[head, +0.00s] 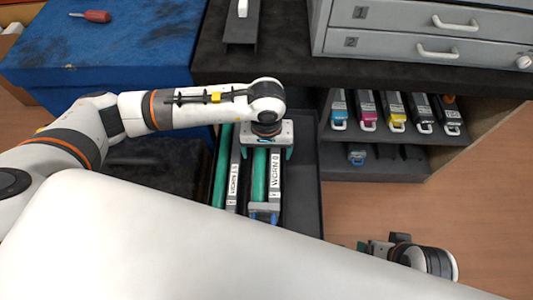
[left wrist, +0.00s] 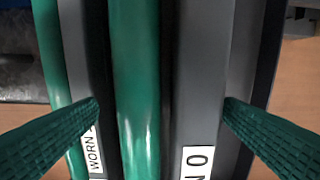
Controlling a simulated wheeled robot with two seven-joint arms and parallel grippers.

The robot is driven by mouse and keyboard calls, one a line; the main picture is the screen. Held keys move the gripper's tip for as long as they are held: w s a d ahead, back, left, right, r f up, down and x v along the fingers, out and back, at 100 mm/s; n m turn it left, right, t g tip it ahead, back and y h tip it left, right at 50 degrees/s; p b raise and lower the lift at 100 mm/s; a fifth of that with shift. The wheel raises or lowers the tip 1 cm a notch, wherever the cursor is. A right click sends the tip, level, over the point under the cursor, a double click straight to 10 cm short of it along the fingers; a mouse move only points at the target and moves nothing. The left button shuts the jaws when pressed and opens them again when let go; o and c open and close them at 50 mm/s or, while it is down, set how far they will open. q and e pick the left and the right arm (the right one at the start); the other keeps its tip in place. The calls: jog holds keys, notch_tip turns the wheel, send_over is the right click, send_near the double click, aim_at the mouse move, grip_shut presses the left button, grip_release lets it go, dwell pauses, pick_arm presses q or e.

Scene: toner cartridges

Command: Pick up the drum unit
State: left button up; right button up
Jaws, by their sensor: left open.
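Two drum units, each a green roller beside a grey housing with a white label, lie side by side in a dark tray (head: 307,205). The right drum unit (head: 260,176) has a label reading WORN and a blue-grey end piece. The left drum unit (head: 220,170) also seems labelled WORN. My left gripper (head: 267,152) is open over the far part of the right unit. In the left wrist view its green fingers (left wrist: 162,105) stand on either side of that unit's roller (left wrist: 137,90) and housing (left wrist: 198,80); contact cannot be told. My right gripper (head: 378,248) is partly visible at lower right.
A grey drawer cabinet (head: 415,48) stands at the back right. Below it, a shelf (head: 375,168) holds several coloured toner cartridges (head: 367,110). A blue-covered surface (head: 130,50) with a red screwdriver (head: 92,16) is at back left. Open floor (head: 450,205) shows at right.

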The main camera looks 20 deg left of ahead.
pick_arm(q)
jog(key=c, duration=1.5)
jog(key=shift+r, duration=0.2)
